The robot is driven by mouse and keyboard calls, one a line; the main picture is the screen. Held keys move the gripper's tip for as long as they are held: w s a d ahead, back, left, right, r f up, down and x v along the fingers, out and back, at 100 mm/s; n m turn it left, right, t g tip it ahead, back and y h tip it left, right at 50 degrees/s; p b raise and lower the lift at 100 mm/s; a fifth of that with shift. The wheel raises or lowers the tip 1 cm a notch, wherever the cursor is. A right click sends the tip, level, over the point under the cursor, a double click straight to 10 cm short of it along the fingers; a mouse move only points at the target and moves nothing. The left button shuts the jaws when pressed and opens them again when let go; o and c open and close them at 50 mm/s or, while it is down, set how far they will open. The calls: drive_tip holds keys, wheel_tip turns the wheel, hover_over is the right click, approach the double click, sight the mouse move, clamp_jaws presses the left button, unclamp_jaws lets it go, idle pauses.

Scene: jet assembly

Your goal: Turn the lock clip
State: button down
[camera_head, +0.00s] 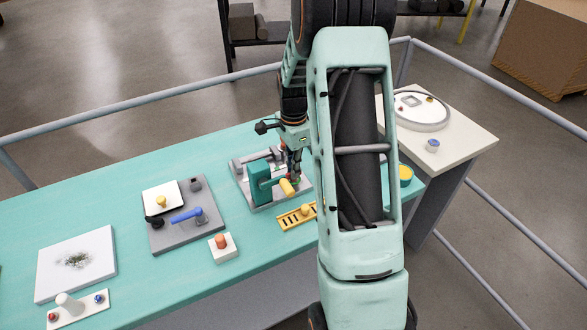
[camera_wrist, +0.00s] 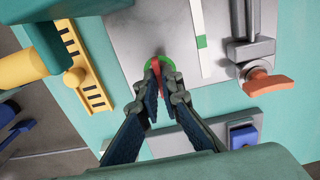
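A red clip (camera_wrist: 156,68), which looks like the lock clip, stands on a round green disc (camera_wrist: 167,62) on a grey metal plate (camera_wrist: 125,35). In the wrist view my gripper (camera_wrist: 163,80) has its two dark fingers close together, one on each side of the clip, with the red part filling the narrow gap. In the head view my gripper (camera_head: 294,168) points down at the grey fixture plate (camera_head: 264,203), beside a teal upright block (camera_head: 259,184). The fingers hide most of the clip there.
A yellow slotted strip (camera_wrist: 86,70) and a yellow cylinder (camera_wrist: 25,62) lie left of my fingers. An orange handle (camera_wrist: 268,84) and a blue block (camera_wrist: 242,136) are on the right. A grey board with a blue lever (camera_head: 186,215) and a red-button box (camera_head: 222,247) stand on the teal table.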

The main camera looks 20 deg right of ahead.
drive_tip(key=shift+n, duration=0.3)
drive_tip(key=n+b, duration=0.1)
drive_tip(key=n, duration=0.3)
drive_tip(key=shift+n, duration=0.3)
drive_tip(key=n+b, duration=0.1)
drive_tip(key=n, duration=0.3)
drive_tip(key=shift+n, duration=0.3)
drive_tip(key=n, duration=0.4)
drive_tip(key=shift+s+n, duration=0.1)
drive_tip(key=shift+n, duration=1.3)
drive_tip(key=shift+f, duration=0.1)
drive_tip(key=c, duration=2.2)
unclamp_jaws()
drive_tip(key=shift+o, duration=0.4)
